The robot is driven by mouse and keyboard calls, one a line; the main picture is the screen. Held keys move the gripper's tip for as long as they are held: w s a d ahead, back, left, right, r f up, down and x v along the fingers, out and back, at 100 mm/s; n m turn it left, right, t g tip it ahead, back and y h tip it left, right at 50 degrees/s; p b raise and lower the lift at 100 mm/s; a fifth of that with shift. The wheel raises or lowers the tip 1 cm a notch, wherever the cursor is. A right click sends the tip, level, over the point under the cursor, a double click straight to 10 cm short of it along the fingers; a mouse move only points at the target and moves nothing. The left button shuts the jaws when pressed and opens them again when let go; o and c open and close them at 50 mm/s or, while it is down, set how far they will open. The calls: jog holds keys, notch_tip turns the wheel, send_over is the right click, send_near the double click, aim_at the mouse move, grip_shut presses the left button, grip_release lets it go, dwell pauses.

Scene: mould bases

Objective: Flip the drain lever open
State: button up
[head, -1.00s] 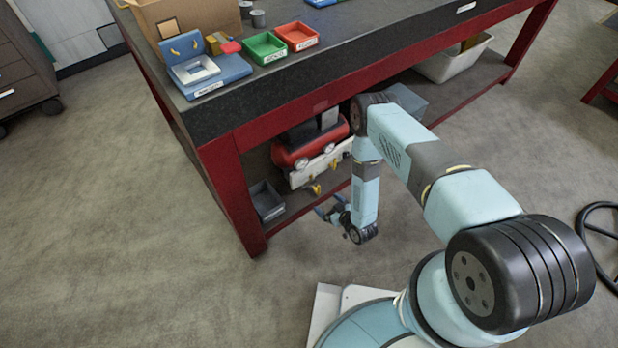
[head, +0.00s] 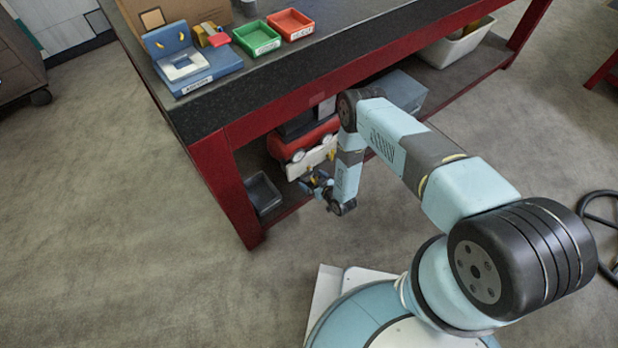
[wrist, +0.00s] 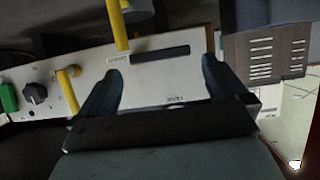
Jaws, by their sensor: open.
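A pale panel (wrist: 165,82) fills the middle of the wrist view, with a dark slot and small labels I cannot read. One yellow lever (wrist: 120,25) reaches down to its top edge. Another yellow lever (wrist: 68,92) stands at its left; I cannot tell which is the drain lever. My gripper (wrist: 158,80) is open and empty, its dark fingers in front of the panel. The second lever is just left of the left finger, apart from it as far as I can see. In the head view my gripper (head: 318,186) is low by the red compressor (head: 302,141) under the bench.
The panel also carries a black knob (wrist: 34,93) and a green part (wrist: 8,98). A vented dark box (wrist: 270,60) is at the right. The bench (head: 215,105) overhangs the arm; its red leg (head: 228,190) and a grey bin (head: 263,192) are to the left.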

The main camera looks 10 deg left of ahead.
aim_at(306, 175)
jog(key=shift+x, duration=1.55)
jog(key=shift+c, duration=0.4)
jog(key=shift+s, duration=0.1)
jog(key=c, duration=1.2)
